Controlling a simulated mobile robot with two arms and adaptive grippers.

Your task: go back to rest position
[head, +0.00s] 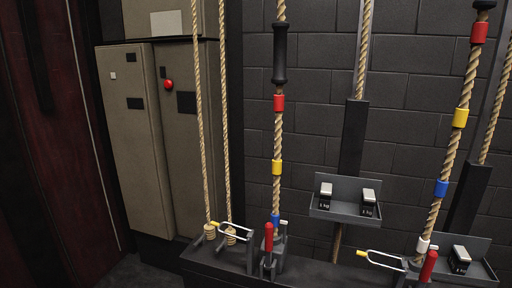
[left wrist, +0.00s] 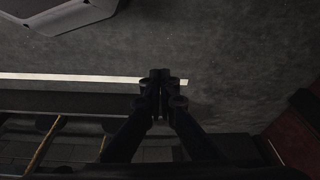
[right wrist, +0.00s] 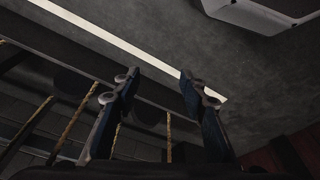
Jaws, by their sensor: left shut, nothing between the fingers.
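My left gripper (left wrist: 161,76) shows in the left wrist view with its two fingers pressed together and nothing between them. My right gripper (right wrist: 158,78) shows in the right wrist view with its fingers spread apart and nothing between them. Below both grippers' cameras lies bare grey floor (left wrist: 230,60) with a white line (left wrist: 80,77). Neither gripper nor arm shows in the head view. No gripper is seen touching anything.
The head view shows a beige cabinet (head: 130,140) with a red button (head: 168,84). Ropes with coloured bands (head: 278,140) hang by a dark block wall. A rail (head: 215,268) carries red-handled levers (head: 268,237). A tray (head: 345,190) holds two small weights.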

